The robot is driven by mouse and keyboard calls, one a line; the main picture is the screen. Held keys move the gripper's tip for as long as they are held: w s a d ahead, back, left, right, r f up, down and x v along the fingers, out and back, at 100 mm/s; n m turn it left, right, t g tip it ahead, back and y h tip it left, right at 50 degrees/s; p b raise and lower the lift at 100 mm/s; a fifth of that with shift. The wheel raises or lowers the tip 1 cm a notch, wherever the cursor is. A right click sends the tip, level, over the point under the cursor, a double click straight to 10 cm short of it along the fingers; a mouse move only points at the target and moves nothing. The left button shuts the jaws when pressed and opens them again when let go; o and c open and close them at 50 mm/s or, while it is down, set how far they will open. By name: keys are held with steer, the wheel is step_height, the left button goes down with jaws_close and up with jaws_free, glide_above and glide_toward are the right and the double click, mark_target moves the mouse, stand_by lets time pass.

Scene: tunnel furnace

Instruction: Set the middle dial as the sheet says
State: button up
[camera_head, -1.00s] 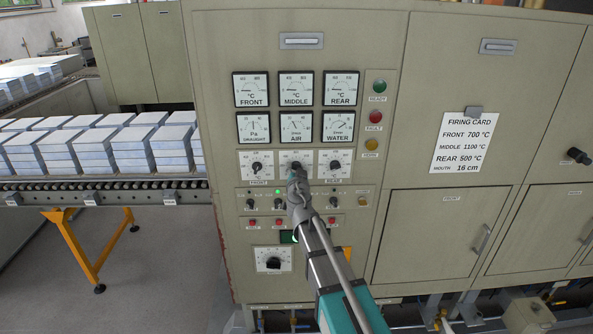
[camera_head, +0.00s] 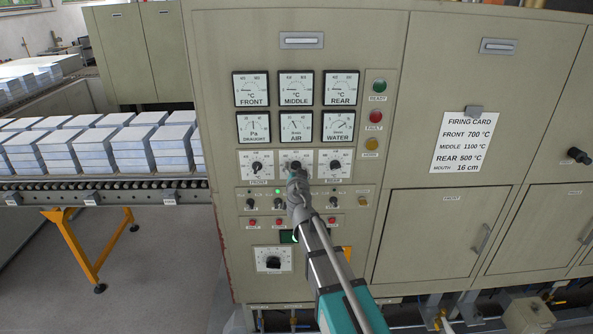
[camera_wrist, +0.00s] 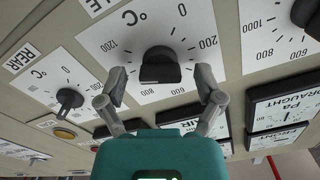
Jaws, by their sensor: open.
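The middle dial is a black knob on a white scale plate, partly hidden by my gripper in the head view (camera_head: 296,165). It shows upside down in the wrist view (camera_wrist: 160,66), with figures from 0 to 1200 °C around it; I cannot read its setting surely. My gripper (camera_head: 297,176) is in front of the dial. In the wrist view its open fingers (camera_wrist: 161,82) stand apart, one to each side of the knob, with gaps between. The sheet (camera_head: 464,143) is headed FIRING CARD and reads FRONT 700 °C, MIDDLE 1100 °C, REAR 500 °C, mouth 16 cm.
The front dial (camera_head: 257,165) and rear dial (camera_head: 336,165) flank the middle one. Gauges (camera_head: 296,90) sit above. Small switches and red buttons (camera_head: 252,222) lie below, with another large dial (camera_head: 273,262). Stacked pale slabs (camera_head: 140,148) stand on a roller conveyor at left.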

steer(key=shift+s, duration=0.15)
steer(key=s, duration=1.1)
steer(key=shift+s, duration=0.4)
steer(key=s+d+f+m+g+h+b, duration=0.1)
steer(key=s+d+f+g+h+b, duration=0.25)
steer(key=d+f, duration=0.5)
steer(key=s+d+f+m+g+h+b, duration=0.1)
steer(key=s+d+f+g+h+b, duration=0.15)
steer(key=d+f+g+b, duration=0.4)
steer(key=s+f+n+g+y+b, duration=0.3)
steer(key=s+f, duration=0.4)
steer(key=f, duration=0.3)
steer(key=s+a+f+n+g+y+b, duration=0.1)
steer(key=s+f+n+g+y+b, duration=0.2)
steer(key=f, duration=0.7)
steer(key=s+g, duration=0.2)
steer(key=s, duration=0.2)
steer(key=shift+a, duration=0.25)
